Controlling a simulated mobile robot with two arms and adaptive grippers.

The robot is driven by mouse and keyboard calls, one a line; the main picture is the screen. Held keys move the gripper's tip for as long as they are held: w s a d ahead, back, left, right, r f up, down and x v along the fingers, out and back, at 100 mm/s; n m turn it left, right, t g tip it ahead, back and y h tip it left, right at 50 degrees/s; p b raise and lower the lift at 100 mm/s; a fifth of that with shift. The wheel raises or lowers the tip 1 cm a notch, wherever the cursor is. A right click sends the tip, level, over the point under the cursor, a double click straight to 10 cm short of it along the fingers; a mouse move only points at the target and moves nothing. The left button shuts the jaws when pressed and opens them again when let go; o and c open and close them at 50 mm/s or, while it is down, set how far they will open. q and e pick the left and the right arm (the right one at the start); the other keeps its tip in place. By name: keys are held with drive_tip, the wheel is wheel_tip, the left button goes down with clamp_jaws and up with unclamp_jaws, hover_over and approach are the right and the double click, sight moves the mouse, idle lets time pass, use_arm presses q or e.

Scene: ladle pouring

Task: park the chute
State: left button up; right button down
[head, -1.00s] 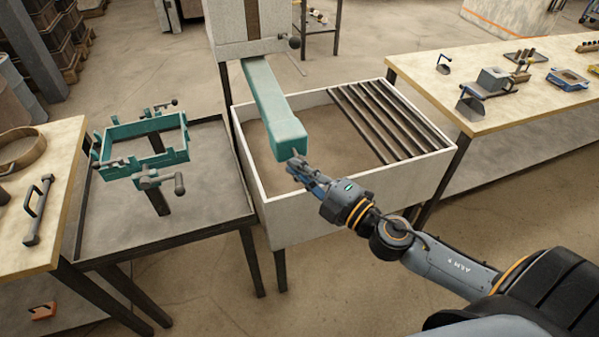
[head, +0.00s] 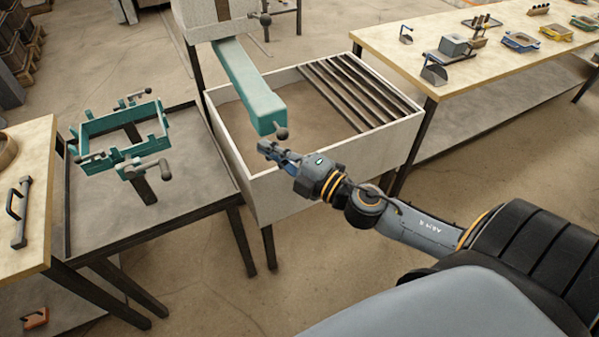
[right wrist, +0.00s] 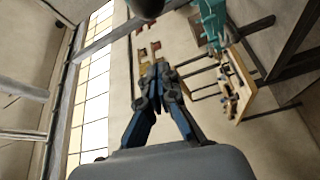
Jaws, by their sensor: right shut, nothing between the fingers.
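The teal chute (head: 246,82) slopes down from the pale hopper box (head: 205,18) and its lower end hangs over the left, open part of the pale bin. A dark round knob (head: 281,133) sticks out from the chute's near end. My right gripper (head: 262,148) is shut and empty, just below and in front of the knob, apart from it. In the right wrist view its closed fingers (right wrist: 158,72) show with nothing between them, and a dark rounded thing, probably the knob (right wrist: 148,7), shows at the top edge. My left gripper is not in view.
The bin (head: 385,150) has dark slats (head: 360,90) over its right part. Left of it, a teal frame with clamps (head: 122,130) stands on a dark-edged table (head: 190,190). A dark handle (head: 18,212) lies on the left bench. A long bench (head: 400,50) with scoops and moulds stands right.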

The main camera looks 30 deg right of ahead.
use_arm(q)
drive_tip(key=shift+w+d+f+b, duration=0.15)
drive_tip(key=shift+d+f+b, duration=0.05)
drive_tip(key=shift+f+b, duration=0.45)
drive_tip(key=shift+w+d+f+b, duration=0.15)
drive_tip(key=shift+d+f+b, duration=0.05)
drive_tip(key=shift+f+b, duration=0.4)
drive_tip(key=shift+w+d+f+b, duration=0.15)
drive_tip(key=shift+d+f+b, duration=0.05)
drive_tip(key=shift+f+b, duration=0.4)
use_arm(e)
drive_tip(key=d+v, duration=0.1)
drive_tip(key=v, duration=0.7)
drive_tip(key=shift+s+d, duration=0.2)
drive_tip(key=shift+d, duration=0.05)
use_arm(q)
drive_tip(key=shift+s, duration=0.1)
use_arm(e)
drive_tip(key=shift+f, duration=0.2)
